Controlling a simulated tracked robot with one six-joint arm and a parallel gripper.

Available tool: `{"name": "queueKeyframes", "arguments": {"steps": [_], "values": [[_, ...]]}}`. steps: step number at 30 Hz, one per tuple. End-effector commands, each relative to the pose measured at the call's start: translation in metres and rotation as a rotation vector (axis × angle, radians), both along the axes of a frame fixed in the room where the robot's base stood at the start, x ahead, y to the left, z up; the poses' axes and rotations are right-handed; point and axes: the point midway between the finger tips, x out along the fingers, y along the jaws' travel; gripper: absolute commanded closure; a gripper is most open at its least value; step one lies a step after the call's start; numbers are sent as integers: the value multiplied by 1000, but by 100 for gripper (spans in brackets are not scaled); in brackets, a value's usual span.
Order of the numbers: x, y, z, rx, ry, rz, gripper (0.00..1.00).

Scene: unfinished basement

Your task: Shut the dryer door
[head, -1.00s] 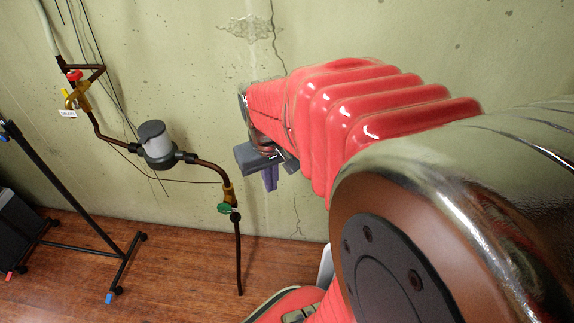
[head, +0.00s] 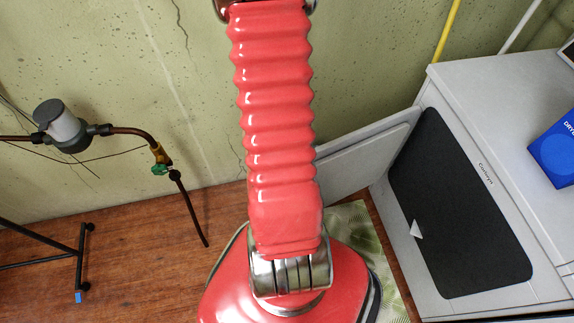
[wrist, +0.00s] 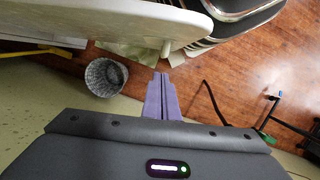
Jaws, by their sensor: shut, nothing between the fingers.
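The dryer (head: 480,95) is a white-grey cabinet at the right in the head view, with a dark rounded opening (head: 455,205) in its front. Its door (head: 365,158) is a pale panel standing open on the left of the opening, partly hidden behind my arm. In the wrist view a large pale panel with a small peg crosses the top close by; it looks like the door (wrist: 140,14). My gripper (wrist: 164,78) has purple fingers, shut and empty, over the floor beside that panel, apart from it in the picture. The head view does not show my gripper.
A grey wastebasket (wrist: 105,77) stands on the floor near the wall. A leafy green mat (head: 350,222) lies before the dryer. A pipe with a meter (head: 60,125) and a black rack (head: 80,245) stand left. A blue box (head: 556,148) sits on the dryer.

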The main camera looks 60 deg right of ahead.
Motion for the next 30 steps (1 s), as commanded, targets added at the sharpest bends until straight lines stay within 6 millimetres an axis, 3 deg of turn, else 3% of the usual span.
{"name": "queueKeyframes", "arguments": {"steps": [17,30], "values": [[-6,-2,-11,9,6,-7,100],[-18,7,-66,11,8,-7,100]]}}
